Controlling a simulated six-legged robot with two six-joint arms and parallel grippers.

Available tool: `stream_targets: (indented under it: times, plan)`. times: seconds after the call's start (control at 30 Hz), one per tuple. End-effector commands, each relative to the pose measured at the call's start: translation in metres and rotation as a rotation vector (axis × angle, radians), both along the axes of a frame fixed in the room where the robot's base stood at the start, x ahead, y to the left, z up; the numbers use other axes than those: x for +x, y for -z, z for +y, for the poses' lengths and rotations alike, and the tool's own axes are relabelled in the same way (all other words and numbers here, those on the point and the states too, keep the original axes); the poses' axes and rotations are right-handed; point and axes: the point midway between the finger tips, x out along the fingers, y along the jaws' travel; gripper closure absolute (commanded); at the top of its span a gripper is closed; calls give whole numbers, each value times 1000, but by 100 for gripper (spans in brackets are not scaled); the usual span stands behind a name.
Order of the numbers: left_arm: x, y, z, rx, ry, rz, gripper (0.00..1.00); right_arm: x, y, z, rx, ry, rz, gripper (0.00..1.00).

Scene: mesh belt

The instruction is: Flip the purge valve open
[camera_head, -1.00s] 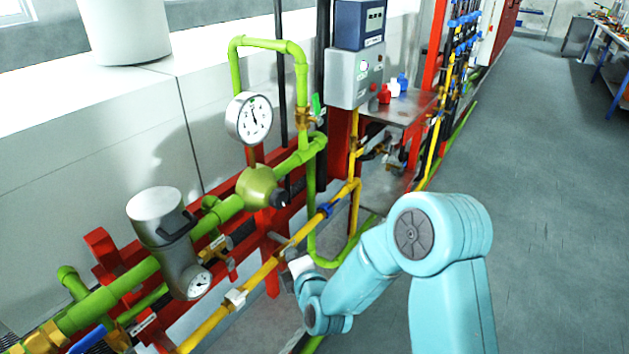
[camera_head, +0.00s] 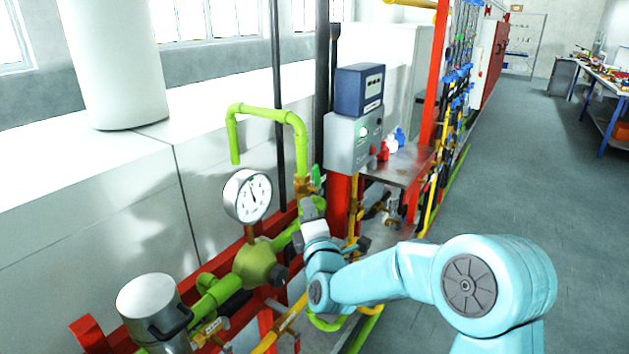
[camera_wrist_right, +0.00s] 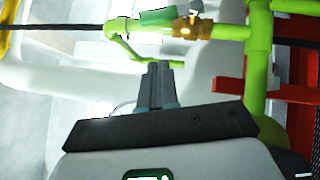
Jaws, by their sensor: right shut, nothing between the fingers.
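The likely purge valve is a brass valve body (camera_head: 302,185) on a green vertical pipe, with a small green lever (camera_head: 316,176) beside it. In the right wrist view the brass body (camera_wrist_right: 187,27) and the green lever (camera_wrist_right: 157,17) lie near the top, and the lever looks roughly along the pipe. My right gripper (camera_head: 308,204) is just below the valve in the head view. In the wrist view its shut, empty fingers (camera_wrist_right: 157,72) point toward the pipe, apart from the lever as far as I can tell. My left gripper is not in view.
A round pressure gauge (camera_head: 247,196) and a green regulator (camera_head: 255,263) stand left of my gripper. A grey control box (camera_head: 352,142) is behind, right of the valve. Yellow pipes and red frames crowd below. The floor (camera_head: 500,180) at right is clear.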

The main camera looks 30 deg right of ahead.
Motion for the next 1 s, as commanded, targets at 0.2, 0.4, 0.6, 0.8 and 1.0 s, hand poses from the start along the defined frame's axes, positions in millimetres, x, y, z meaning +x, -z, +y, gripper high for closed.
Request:
stream_targets:
  times: [0.2, 0.4, 0.6, 0.8, 1.0]
  plan:
    - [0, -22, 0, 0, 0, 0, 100, 41, -13, -22, 0, 3, 1, 100]
    - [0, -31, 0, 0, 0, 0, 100, 50, -17, -45, 0, 1, 1, 100]
    - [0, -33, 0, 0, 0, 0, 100, 54, -17, -52, 1, -1, 2, 100]
    - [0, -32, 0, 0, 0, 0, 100, 54, -17, -52, 0, -1, 1, 100]
    - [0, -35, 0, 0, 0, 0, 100, 55, -26, -56, 73, 1, 28, 100]
